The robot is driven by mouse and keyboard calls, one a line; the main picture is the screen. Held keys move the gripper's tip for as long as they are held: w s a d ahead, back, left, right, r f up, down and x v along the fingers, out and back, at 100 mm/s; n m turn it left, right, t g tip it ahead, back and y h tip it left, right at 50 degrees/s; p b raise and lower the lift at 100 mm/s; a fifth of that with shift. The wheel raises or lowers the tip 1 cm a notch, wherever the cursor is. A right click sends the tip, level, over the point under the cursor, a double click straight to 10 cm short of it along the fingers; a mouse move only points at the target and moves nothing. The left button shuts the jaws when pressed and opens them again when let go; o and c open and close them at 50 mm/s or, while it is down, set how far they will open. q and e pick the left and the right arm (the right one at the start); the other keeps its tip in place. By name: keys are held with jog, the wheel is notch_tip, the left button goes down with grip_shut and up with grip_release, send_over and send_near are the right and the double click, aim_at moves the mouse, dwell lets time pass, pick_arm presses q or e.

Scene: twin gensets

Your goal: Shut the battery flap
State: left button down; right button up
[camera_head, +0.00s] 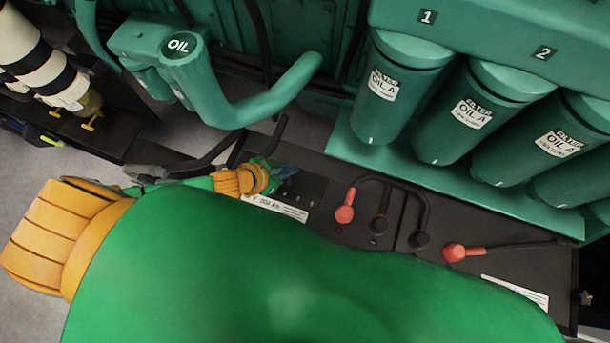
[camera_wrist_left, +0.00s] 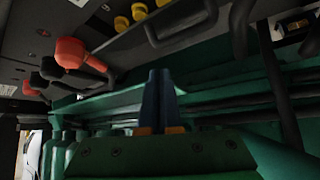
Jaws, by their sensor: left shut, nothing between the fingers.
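The black battery box (camera_head: 320,197) lies under the green filters, with red and black terminal caps on top. In the left wrist view, a dark panel with a curved black handle (camera_wrist_left: 180,27) and yellow caps (camera_wrist_left: 122,24) shows above the fingers. It may be the battery flap, but I cannot tell its angle. My left gripper (camera_head: 289,171) is over the far left part of the battery box, close to its top. Its blue fingers (camera_wrist_left: 158,73) are together and empty. I cannot tell whether they touch anything. My green arm hides the near side of the box. My right gripper is not in view.
Green oil filters (camera_head: 473,112) hang over the back right of the box. A green oil pipe (camera_head: 262,105) is behind the gripper. Black bars (camera_head: 205,158) run beside my wrist. Red terminal caps (camera_head: 345,207) and cables stand to its right. Grey floor is bare at left.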

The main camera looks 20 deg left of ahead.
pick_arm(q)
jog(key=s+r+p, duration=0.2)
jog(key=shift+s+a+r, duration=0.15)
jog(key=shift+r, duration=0.25)
jog(key=shift+s, duration=0.3)
jog(key=shift+s+r, duration=0.4)
jog(key=shift+r, duration=0.1)
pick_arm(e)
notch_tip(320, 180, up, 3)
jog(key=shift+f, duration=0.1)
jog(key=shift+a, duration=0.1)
